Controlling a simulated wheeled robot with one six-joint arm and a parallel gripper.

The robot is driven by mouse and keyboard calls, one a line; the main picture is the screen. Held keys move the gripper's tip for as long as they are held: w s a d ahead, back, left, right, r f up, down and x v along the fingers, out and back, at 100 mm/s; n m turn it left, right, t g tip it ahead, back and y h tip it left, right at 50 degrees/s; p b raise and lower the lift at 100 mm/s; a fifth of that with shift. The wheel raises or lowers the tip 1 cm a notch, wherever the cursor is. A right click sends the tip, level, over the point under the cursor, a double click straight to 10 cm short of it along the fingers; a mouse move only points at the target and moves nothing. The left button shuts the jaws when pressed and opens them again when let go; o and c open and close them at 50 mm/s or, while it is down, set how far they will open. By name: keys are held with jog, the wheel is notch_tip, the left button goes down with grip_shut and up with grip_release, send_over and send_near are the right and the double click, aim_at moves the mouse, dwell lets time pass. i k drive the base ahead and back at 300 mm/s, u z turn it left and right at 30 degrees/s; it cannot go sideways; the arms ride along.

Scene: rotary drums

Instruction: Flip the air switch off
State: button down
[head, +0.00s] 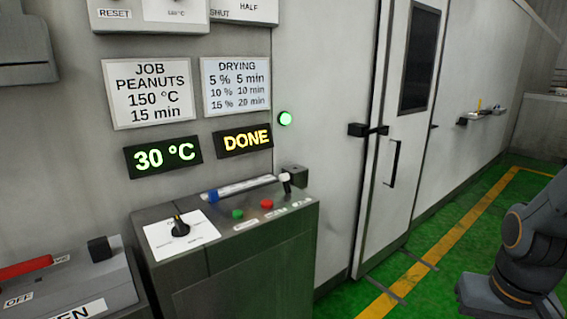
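A grey control console (262,247) stands below the displays. On its sloped top are a black rotary knob (180,226) on a white dial plate, a green button (237,214), a red button (267,204) and a small white-tipped toggle lever (286,181) at the back right. The small labels there are too blurred to read, so I cannot tell for certain which control is the air switch; the toggle lever looks most like a switch. Part of my arm shows at the right edge, well apart from the console. My gripper is not in view.
A display (163,156) reads 30 °C and another (242,140) reads DONE, beside a lit green lamp (285,118). A second box (105,283) with a red handle (25,269) stands at lower left. A white door (403,140) is right of the console; green floor (440,227) there is clear.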

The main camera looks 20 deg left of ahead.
aim_at(285, 178)
jog(key=u, duration=0.65)
jog(key=i, duration=0.75)
jog(key=u, duration=0.9)
